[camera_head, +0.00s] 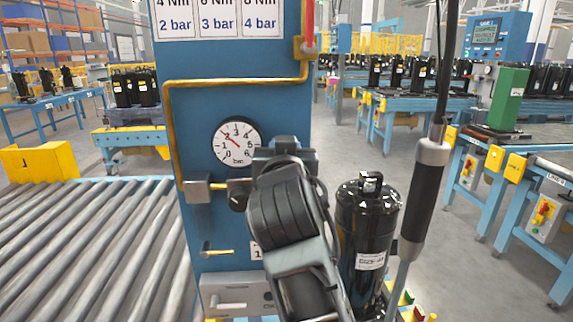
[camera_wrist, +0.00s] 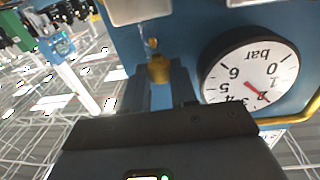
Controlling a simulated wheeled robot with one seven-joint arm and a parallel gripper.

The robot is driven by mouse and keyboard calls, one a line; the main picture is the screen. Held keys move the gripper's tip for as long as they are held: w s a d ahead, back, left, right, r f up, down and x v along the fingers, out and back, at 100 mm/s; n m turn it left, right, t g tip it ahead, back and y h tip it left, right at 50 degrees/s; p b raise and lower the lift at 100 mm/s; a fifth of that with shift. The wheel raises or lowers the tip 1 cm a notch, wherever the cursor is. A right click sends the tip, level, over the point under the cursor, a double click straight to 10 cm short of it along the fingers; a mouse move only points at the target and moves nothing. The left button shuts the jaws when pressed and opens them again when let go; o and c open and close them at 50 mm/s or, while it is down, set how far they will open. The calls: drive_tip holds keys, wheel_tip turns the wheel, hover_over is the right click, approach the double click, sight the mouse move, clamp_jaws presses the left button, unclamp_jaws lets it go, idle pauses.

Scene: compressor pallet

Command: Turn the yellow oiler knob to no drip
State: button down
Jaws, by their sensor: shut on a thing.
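The yellow oiler knob (camera_wrist: 159,70) shows in the wrist view as a small brass-yellow piece on the blue panel. My gripper (camera_wrist: 162,80) has its two dark fingers on either side of it, closed on it. In the head view my gripper (camera_head: 284,148) is against the right part of the blue panel, just right of the round gauge, and hides the knob. The knob's setting and any drip cannot be made out.
The pressure gauge (camera_head: 237,142) is close beside my gripper, with a yellow pipe (camera_head: 168,120) around it. A black compressor (camera_head: 368,225) stands right of my arm, near a hanging black-handled tool (camera_head: 424,195). A roller conveyor (camera_head: 85,240) lies left.

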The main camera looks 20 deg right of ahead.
drive_tip(key=shift+w+a+f+m+g+h+b, duration=0.15)
drive_tip(key=shift+m+g+h+b, duration=0.3)
drive_tip(key=shift+h+b, duration=0.3)
drive_tip(key=shift+s+a+r+m+g+h+b, duration=0.1)
drive_tip(key=shift+m+g+h+b, duration=0.15)
drive_tip(key=shift+m+h+b, duration=0.4)
drive_tip(key=c, duration=0.9)
unclamp_jaws()
drive_tip(key=shift+a, duration=0.1)
